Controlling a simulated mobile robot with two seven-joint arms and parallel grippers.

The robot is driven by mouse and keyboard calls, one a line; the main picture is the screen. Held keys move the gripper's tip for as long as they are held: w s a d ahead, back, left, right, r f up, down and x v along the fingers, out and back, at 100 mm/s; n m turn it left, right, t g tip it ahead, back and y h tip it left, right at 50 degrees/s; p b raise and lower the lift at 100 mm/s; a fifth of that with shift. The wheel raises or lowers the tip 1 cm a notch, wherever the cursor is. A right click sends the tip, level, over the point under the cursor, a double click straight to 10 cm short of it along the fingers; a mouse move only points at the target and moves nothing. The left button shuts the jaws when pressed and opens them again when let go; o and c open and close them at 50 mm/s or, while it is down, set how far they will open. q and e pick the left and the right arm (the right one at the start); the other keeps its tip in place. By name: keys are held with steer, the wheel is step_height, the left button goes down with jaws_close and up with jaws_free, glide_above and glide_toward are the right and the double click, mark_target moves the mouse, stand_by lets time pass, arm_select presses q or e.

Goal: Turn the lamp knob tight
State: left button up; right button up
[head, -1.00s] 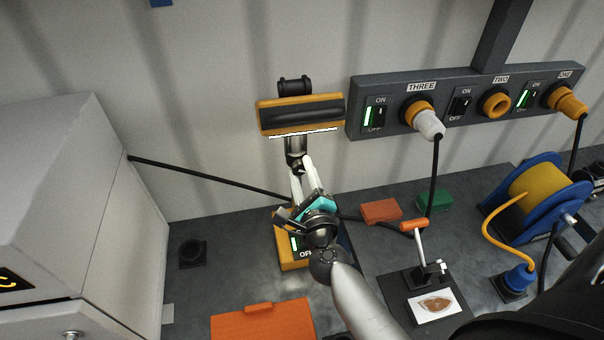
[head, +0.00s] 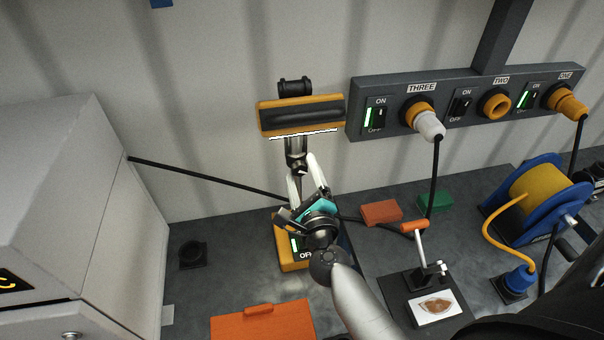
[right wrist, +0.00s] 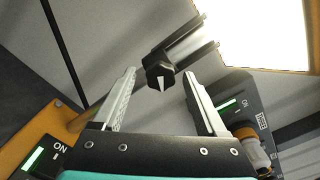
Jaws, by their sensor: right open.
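The lamp (head: 300,114) has a yellow housing with a black middle and a lit white lower edge. It stands on a dark post above a yellow base (head: 288,264) with a green-lit switch. My left gripper is not in view.
A socket panel (head: 470,84) with couplers is on the wall to the right. A grey cabinet (head: 70,200) stands at left, with a black cable (head: 200,175) running to the lamp area. A blue cable reel (head: 490,210) and a small lever stand (head: 415,280) are right.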

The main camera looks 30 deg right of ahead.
steer(key=b+v, duration=0.3)
steer(key=v, duration=1.2)
steer(key=shift+b, duration=0.3)
steer(key=shift+s, duration=0.1)
